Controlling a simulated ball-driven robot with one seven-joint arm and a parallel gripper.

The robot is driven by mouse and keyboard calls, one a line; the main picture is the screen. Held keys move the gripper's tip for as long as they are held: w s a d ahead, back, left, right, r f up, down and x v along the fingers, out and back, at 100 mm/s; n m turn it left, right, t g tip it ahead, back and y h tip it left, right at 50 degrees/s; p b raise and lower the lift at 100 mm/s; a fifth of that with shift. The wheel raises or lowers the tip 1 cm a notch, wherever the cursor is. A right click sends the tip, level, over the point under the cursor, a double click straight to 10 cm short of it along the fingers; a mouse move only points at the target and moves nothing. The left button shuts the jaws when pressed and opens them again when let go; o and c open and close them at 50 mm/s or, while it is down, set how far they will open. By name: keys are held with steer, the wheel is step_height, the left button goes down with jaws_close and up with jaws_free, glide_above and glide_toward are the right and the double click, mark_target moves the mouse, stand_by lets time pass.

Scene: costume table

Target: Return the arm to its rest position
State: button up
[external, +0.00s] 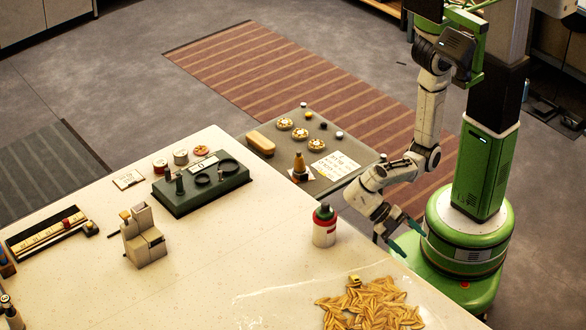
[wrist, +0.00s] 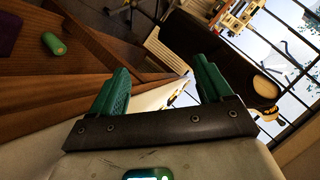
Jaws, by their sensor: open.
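My gripper (external: 397,225) hangs at the end of my folded arm, close beside the table's right edge and next to my green base. In the wrist view my gripper (wrist: 160,88) has its two green fingers spread wide apart, with nothing between them. It is open and empty. The external view shows the arm bent at the elbow, with the forearm low and the wrist turned down. The fingertips are small and partly dark in that view.
The pale table (external: 200,290) fills the front left. A red-and-white bottle (external: 324,227) stands near its right edge, left of my gripper. A heap of yellow pasta-like pieces (external: 370,306) lies at the front. A grey side surface (external: 345,185) with small items adjoins behind. A striped rug (external: 270,75) lies beyond.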

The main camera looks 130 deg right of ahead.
steer(key=s+d+f+m+t+h+b, duration=0.3)
steer(key=d+f+m+h, duration=0.3)
steer(key=d+f, duration=0.5)
steer(key=s+d+f+m+t+h+b, duration=0.1)
steer(key=s+d+m+h, duration=0.3)
steer(key=d, duration=1.2)
steer(key=shift+s+d+m+t+h+b, duration=0.3)
steer(key=shift+s+d+m+h+b, duration=0.1)
steer(key=shift+s+m+b, duration=0.4)
steer(key=shift+f, duration=0.1)
